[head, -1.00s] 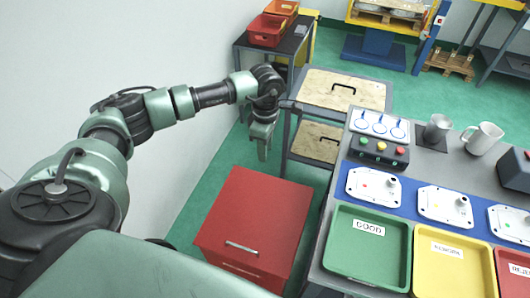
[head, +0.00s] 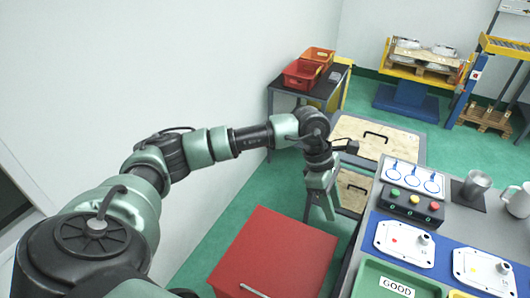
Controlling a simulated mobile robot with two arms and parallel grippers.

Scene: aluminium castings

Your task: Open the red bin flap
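The red bin (head: 275,252) stands on the green floor at the bottom middle of the head view. Its flat top shows, and a pale bar handle (head: 252,291) shows at the bottom edge of the picture. Most of the front with the flap is cut off, so I cannot tell the flap's state. My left gripper (head: 320,215) points down beyond the bin's far right corner, with its fingers apart and nothing between them. It looks clear of the bin. My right gripper is out of view.
A grey workbench (head: 459,215) stands close to the right of the bin, with a button box (head: 411,206) and a green tray (head: 372,278). A wooden-topped cabinet (head: 378,142) stands behind my gripper. A white wall is on the left.

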